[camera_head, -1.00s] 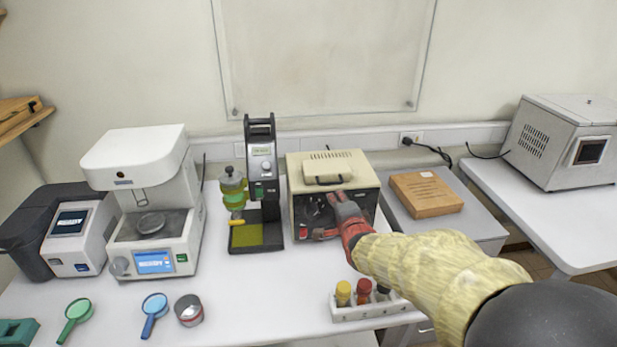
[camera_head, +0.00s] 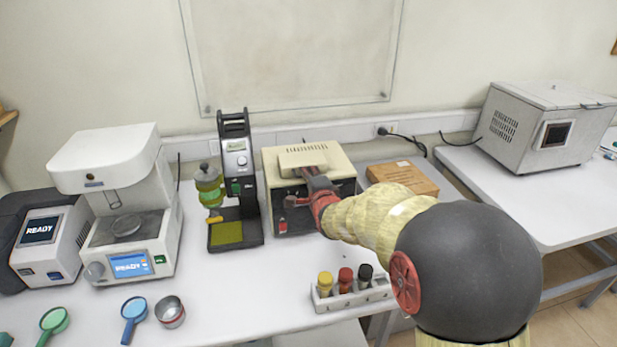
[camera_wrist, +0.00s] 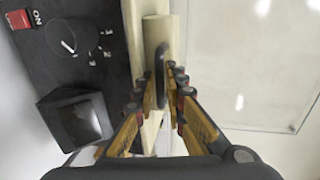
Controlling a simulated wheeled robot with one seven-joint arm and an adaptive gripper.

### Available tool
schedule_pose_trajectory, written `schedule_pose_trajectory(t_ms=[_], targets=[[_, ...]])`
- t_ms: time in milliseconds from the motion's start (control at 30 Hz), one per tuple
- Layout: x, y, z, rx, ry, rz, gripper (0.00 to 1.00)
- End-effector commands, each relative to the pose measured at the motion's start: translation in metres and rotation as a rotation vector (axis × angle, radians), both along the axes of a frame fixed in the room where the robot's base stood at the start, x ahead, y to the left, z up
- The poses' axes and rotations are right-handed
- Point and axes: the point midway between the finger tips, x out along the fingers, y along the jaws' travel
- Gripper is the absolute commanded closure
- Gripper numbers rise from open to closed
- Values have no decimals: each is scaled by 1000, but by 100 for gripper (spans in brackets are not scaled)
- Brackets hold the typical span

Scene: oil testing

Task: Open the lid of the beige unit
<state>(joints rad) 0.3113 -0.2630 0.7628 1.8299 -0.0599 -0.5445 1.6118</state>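The beige unit (camera_head: 340,160) stands on the white table, with a black front panel and a beige lid (camera_head: 296,158) on top. In the wrist view the lid (camera_wrist: 155,32) carries a black handle (camera_wrist: 160,72). My gripper (camera_head: 308,174) is at the upper front of the unit, by the lid. In the wrist view my gripper (camera_wrist: 158,80) is open, with its fingers on either side of the handle and gaps beside it. The head view hides the handle behind my gripper. I cannot tell whether the lid is slightly raised.
A black tester (camera_head: 238,180) stands close left of the unit. A wooden box (camera_head: 402,177) lies to the right. A rack (camera_head: 350,297) with three capped bottles stands in front, below my arm. A knob (camera_wrist: 68,45) and red switch (camera_wrist: 20,18) are on the panel.

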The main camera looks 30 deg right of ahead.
Motion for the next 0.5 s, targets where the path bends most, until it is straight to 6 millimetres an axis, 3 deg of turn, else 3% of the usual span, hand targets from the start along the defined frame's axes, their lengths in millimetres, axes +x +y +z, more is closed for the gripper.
schedule_pose_trajectory(t_ms=[233, 500], targets=[[1, 0, 0, 0, 0, 0, 88], [0, 0, 0, 0, 1, 0, 100]])
